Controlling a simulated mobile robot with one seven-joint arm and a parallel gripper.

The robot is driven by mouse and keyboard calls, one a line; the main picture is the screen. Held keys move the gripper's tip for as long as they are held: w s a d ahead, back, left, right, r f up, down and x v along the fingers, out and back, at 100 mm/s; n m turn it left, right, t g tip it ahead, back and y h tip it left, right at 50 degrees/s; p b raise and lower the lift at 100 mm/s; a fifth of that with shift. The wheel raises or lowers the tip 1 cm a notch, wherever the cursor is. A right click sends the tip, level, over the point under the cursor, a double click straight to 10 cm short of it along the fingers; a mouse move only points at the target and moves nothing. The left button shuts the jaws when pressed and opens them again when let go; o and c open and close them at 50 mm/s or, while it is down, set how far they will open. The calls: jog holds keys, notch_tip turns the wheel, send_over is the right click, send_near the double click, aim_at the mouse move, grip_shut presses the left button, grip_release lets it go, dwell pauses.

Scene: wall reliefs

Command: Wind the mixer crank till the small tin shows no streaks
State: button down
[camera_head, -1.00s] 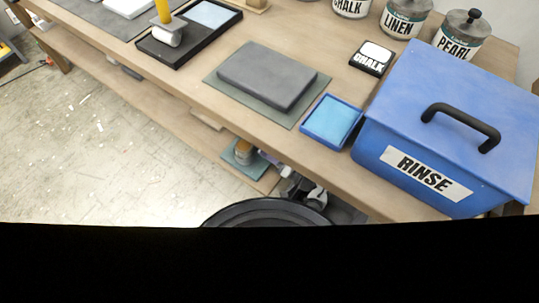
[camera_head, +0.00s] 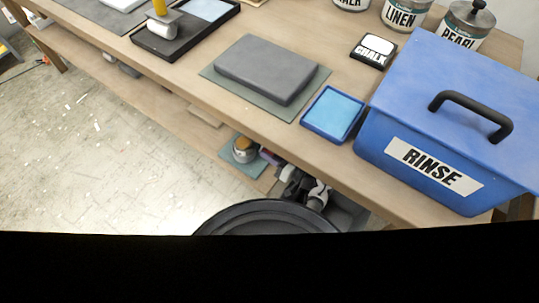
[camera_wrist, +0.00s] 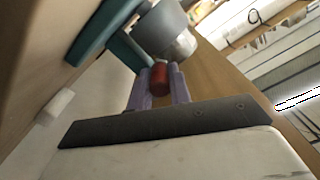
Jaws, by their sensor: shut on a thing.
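The mixer stands on the low shelf under the bench in the head view, with a small round tin (camera_head: 244,149) that shows an orange-brown top. It is too small there to tell whether streaks show. In the wrist view a grey metal body (camera_wrist: 158,28) of the mixer stands by a teal base (camera_wrist: 105,32). A red crank knob (camera_wrist: 160,80) sits between the purple fingers of my gripper (camera_wrist: 160,74), which is shut on it. In the head view my gripper (camera_head: 269,157) is just right of the tin. The crank arm is mostly hidden.
The bench edge overhangs the shelf.

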jog(key=shift+w+d+f+n, duration=0.1)
jog(key=shift+f+n, duration=0.05)
jog(key=shift+n, duration=0.15)
jog(key=c, duration=1.3)
grip_release()
jog(key=v, duration=1.3)
jog(key=shift+s+d+b, duration=0.3)
jog(key=shift+b, duration=0.05)
